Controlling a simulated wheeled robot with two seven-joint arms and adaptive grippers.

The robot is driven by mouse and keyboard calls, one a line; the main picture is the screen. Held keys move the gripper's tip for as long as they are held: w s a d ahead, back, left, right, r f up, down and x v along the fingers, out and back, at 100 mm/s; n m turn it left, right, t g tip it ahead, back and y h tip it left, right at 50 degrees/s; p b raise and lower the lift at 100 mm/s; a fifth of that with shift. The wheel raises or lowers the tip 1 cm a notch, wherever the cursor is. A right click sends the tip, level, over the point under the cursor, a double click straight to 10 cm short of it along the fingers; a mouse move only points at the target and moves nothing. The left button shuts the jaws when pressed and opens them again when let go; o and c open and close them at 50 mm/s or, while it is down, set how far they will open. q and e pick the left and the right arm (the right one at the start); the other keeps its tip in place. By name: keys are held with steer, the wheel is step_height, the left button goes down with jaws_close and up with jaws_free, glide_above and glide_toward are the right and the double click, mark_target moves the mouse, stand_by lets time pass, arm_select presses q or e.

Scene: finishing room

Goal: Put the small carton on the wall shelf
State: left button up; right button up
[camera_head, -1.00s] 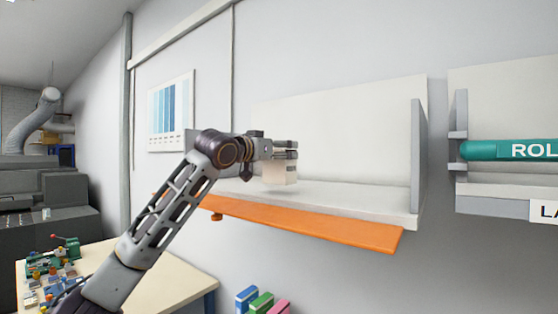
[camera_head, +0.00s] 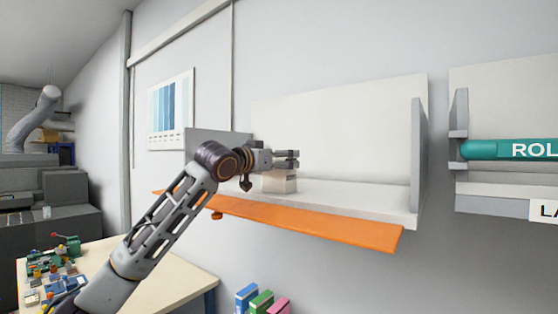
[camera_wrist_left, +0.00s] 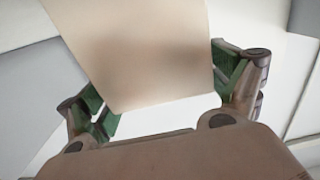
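The small carton (camera_head: 280,183) is a pale beige box, upright at the left part of the wall shelf (camera_head: 350,197). Its base is at the shelf board and seems to meet it. My left gripper (camera_head: 287,160) reaches in from the left, with its fingers at the carton's upper part. In the left wrist view the carton (camera_wrist_left: 150,55) fills the space between the green-padded fingers (camera_wrist_left: 165,95), which look closed on its sides. The fingers hide part of its top in the head view. My right gripper is not in view.
An orange strip (camera_head: 320,228) runs along the shelf's front. A grey end panel (camera_head: 416,160) bounds its right side. The board right of the carton is clear. A neighbouring shelf holds a green roll (camera_head: 500,150). A table (camera_head: 170,275) stands below left.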

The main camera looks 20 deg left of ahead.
arm_select(q)
steer(key=shift+r, duration=0.1)
stand_by(0.3)
steer(key=shift+r, duration=0.1)
steer(key=shift+s+a, duration=0.15)
steer(key=shift+s, duration=0.35)
steer(key=b+v, duration=0.4)
steer(key=v, duration=0.7)
